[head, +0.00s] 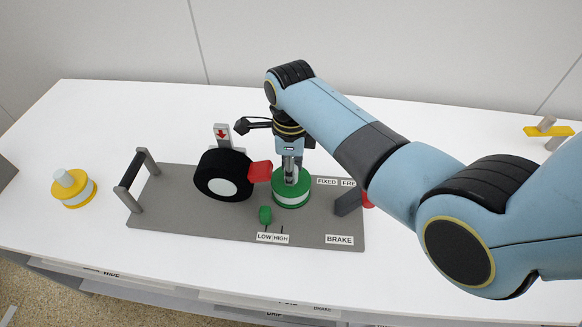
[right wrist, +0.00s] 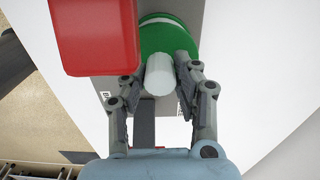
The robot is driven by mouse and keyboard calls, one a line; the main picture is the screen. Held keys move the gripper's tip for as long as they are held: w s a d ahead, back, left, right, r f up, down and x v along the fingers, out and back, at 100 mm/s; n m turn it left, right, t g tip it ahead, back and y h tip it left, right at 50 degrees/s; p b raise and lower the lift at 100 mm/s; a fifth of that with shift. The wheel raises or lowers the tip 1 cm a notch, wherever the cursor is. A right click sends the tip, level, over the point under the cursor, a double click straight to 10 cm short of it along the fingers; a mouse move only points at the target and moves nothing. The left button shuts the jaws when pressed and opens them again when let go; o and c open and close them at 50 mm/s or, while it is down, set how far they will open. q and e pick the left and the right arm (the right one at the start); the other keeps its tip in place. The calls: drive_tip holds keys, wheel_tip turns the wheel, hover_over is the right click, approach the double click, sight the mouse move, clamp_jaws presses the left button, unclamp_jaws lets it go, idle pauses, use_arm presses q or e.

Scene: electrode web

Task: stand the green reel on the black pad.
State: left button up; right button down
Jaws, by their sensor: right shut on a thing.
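The green reel (head: 291,199) has green flanges, a white band and a pale upright core. In the head view it is upright over the right half of the grey base plate (head: 180,223). My right gripper (head: 291,172) comes down on it from above. In the right wrist view the gripper (right wrist: 158,80) is shut on the pale core (right wrist: 159,74), with the green flange (right wrist: 165,38) beyond. I cannot tell whether the reel touches the plate. I cannot make out the black pad. My left gripper is not in view.
A black roll (head: 215,175) and a red block (head: 260,171) stand close left of the reel. A green knob (head: 265,215) is in front. A grey handle frame (head: 135,180) is at the left end. Yellow reels stand left (head: 74,188) and lie far right (head: 549,130).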

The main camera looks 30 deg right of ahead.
drive_tip(key=c, duration=1)
unclamp_jaws()
drive_tip(key=shift+f, duration=0.15)
wheel_tip(320, 180, up, 12)
drive_tip(key=shift+r+p, duration=0.2)
drive_tip(key=shift+p, duration=0.1)
